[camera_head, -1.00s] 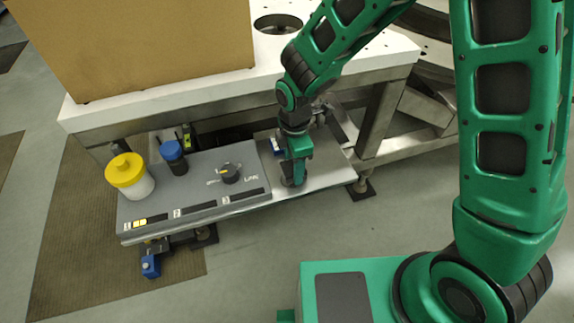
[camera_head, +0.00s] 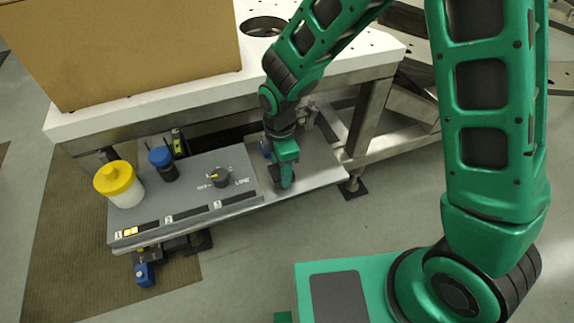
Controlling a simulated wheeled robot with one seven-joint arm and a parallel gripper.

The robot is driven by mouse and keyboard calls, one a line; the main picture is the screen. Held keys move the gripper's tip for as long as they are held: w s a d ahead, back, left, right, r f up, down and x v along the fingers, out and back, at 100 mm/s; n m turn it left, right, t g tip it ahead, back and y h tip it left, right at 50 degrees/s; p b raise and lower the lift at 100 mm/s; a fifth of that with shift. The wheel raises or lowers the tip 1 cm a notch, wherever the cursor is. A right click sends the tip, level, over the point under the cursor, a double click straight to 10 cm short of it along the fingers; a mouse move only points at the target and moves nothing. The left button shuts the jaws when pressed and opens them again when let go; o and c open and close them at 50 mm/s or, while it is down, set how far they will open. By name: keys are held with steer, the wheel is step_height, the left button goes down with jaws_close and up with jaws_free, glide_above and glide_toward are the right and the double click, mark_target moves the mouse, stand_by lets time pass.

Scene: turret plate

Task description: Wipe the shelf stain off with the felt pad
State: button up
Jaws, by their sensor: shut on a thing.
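My gripper (camera_head: 284,184) reaches down to the grey shelf (camera_head: 318,172), near its front edge and to the right of the control panel. It is shut on the felt pad, which is mostly hidden. Only a small grey-dark bit shows at the fingertips, low at or just above the shelf surface. I cannot tell if the pad touches the shelf. No stain can be made out; my gripper and wrist cover part of the shelf.
Left of my gripper, the raised grey panel (camera_head: 195,190) carries a black knob (camera_head: 221,177), a blue-capped jar (camera_head: 163,164) and a yellow-lidded white container (camera_head: 119,184). A white tabletop (camera_head: 180,103) with a cardboard box (camera_head: 120,50) overhangs behind. A steel leg (camera_head: 367,120) stands right.

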steer(key=shift+s+a+r, duration=0.1)
steer(key=shift+s+a, duration=0.1)
steer(key=shift+a, duration=0.5)
steer(key=shift+s+a, duration=0.15)
steer(key=shift+a, duration=0.55)
steer(key=shift+s+a+r, duration=0.1)
steer(key=shift+s+a, duration=0.1)
steer(key=shift+a, duration=0.5)
steer(key=shift+w+d+f, duration=0.15)
steer(key=shift+w+d, duration=0.15)
steer(key=shift+d, duration=0.95)
steer(key=shift+w+d+f, duration=0.1)
steer(key=shift+w+d, duration=0.25)
steer(key=shift+d, duration=0.9)
steer(key=shift+w+d+f, duration=0.15)
steer(key=shift+w+d, duration=0.15)
steer(key=shift+d, duration=0.95)
steer(key=shift+w+a+r, duration=0.1)
steer(key=shift+r, duration=3)
steer(key=shift+r, duration=1.5)
steer(key=shift+a, duration=0.1)
